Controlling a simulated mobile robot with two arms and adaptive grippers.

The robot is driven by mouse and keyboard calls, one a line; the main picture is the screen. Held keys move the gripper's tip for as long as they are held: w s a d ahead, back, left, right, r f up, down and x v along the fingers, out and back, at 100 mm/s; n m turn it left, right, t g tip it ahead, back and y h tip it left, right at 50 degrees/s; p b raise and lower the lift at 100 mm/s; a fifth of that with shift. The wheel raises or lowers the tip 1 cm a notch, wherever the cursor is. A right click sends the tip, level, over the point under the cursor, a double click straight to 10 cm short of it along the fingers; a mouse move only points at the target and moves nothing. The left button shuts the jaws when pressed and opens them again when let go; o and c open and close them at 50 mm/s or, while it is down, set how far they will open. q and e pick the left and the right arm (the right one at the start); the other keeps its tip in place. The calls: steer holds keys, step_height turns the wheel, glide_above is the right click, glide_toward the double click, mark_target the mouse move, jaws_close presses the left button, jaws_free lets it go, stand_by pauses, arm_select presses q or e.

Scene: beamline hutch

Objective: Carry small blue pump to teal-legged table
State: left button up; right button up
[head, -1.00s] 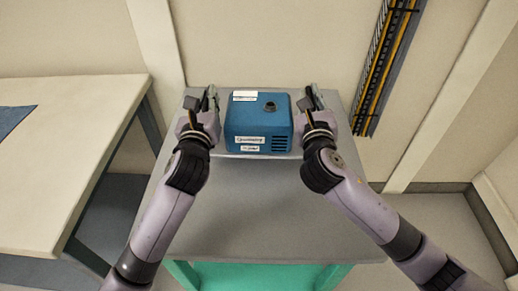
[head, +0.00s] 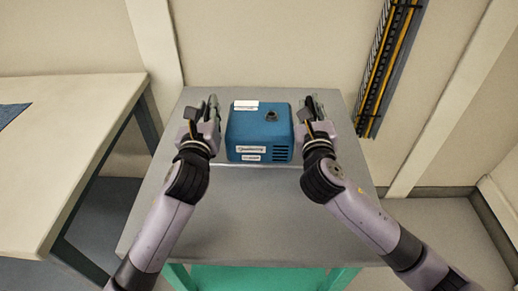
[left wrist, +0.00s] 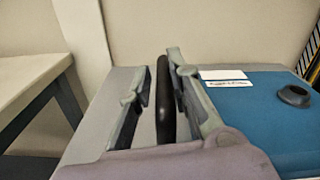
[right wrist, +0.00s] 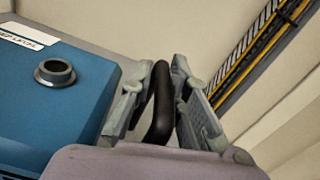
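The small blue pump (head: 259,137), with white labels and a dark round port on top, sits upright over the grey top of the teal-legged table (head: 255,215). A thin pale edge shows under its front. My left gripper (head: 205,108) is at its left side and my right gripper (head: 313,108) at its right. In the left wrist view a black bar (left wrist: 164,105) stands between the spread fingers, with a gap on its left. In the right wrist view a similar black bar (right wrist: 160,105) stands between spread fingers. What the bars join to is hidden.
A wall with a cable tray (head: 388,65) is behind. The front of the grey tabletop is clear.

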arm_select(q)
steer(key=shift+o, duration=1.2)
steer(key=shift+r, duration=0.2)
arm_select(e)
steer(key=shift+o, duration=1.2)
steer(key=shift+r, duration=0.15)
arm_select(q)
steer(key=shift+r, duration=0.1)
arm_select(e)
steer(key=shift+r, duration=0.15)
